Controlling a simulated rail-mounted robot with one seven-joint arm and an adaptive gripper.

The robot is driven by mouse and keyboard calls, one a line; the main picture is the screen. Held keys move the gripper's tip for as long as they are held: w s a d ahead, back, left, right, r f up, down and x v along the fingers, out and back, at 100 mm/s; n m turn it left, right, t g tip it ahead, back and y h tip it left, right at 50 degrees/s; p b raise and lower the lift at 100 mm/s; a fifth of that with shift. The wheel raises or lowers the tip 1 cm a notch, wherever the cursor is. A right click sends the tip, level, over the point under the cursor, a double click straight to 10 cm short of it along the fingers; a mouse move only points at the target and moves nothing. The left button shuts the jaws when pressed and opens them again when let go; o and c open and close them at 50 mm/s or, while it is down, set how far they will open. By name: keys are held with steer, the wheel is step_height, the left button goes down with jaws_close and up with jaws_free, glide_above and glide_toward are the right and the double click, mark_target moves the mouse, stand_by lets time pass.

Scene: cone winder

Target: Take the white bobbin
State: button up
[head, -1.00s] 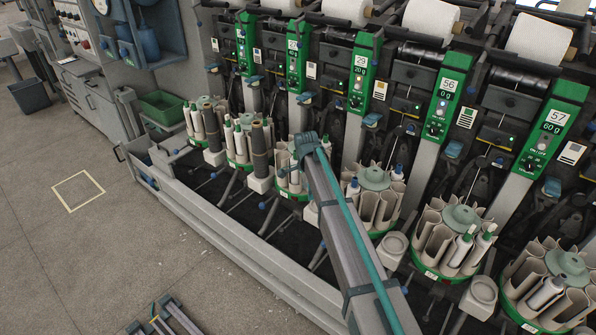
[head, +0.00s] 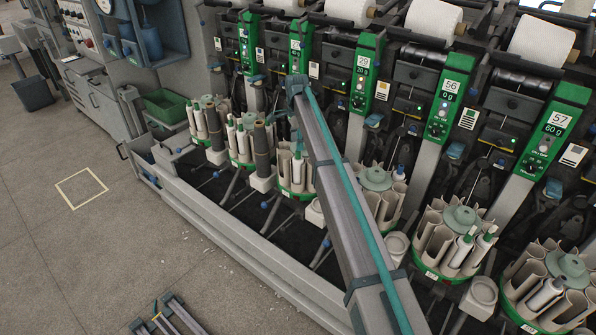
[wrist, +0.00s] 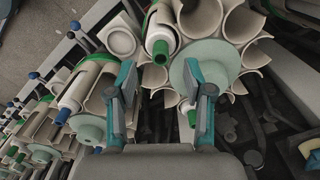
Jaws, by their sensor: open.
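White bobbins with green tips stand in the pockets of a round magazine. One white bobbin (wrist: 159,32) shows just above my gripper in the wrist view, its green tip pointing towards the camera. A white bobbin (head: 297,171) also stands in the third magazine from the left in the head view; I cannot tell if it is the same one. My gripper (wrist: 163,90) is open and empty, its teal fingers apart. That bobbin lies beyond the gap between the fingertips. The pale green magazine hub (wrist: 205,72) is partly hidden by the right finger.
Another magazine (wrist: 88,129) with a blue-tipped white bobbin (wrist: 76,93) is at lower left. Green spindle panels (head: 366,75) rise behind. A grey rail (head: 235,255) runs along the machine's front, with open floor before it.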

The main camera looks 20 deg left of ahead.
steer(key=shift+w+d+f+p, duration=0.1)
steer(key=shift+f+p, duration=0.5)
steer(key=shift+f, duration=0.75)
steer(key=shift+w+f+p, duration=0.1)
steer(key=shift+f+p, duration=0.45)
steer(key=shift+f, duration=0.8)
jaws_close()
